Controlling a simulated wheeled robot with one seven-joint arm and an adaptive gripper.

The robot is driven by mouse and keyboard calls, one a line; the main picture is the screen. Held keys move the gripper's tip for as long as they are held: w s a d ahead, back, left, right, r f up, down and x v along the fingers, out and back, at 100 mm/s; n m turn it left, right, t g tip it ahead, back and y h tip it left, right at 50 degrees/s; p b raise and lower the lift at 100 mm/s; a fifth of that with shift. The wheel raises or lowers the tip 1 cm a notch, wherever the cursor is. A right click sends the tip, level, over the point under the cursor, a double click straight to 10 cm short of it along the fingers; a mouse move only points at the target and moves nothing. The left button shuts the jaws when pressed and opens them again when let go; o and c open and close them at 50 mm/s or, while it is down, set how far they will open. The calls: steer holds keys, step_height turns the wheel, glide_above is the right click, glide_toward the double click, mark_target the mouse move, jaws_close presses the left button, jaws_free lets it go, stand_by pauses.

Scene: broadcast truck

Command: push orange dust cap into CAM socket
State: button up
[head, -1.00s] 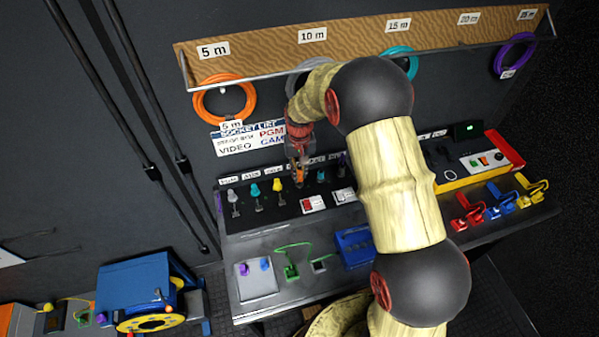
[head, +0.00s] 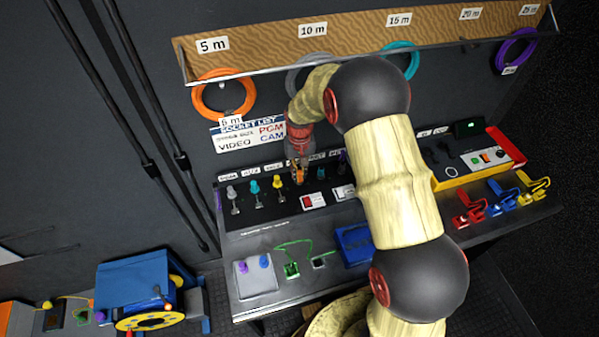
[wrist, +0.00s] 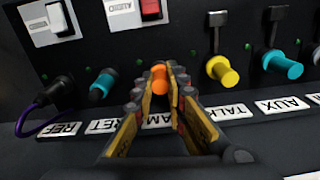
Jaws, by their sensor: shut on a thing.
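The orange dust cap (wrist: 159,79) is pinched between the fingertips of my gripper (wrist: 160,90) in the wrist view. Its round orange end faces the panel row, above a label (wrist: 158,120) of which "AM" shows between the fingers. The CAM socket itself is hidden behind the cap and fingers, so I cannot tell how far the cap sits in it. In the head view my gripper (head: 299,172) is at the socket panel, right of the yellow cap, with a bit of orange showing at its tip.
In the wrist view a yellow cap (wrist: 222,72) at TALK and a blue cap (wrist: 284,66) at AUX stand to the right. A teal plug (wrist: 102,84) at RET and a dark plug with a purple cable (wrist: 55,92) at REF are left. Switches (wrist: 57,22) sit above.

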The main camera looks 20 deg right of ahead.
mark_target(299, 172)
steer(key=o, duration=0.9)
steer(key=shift+r, duration=3.7)
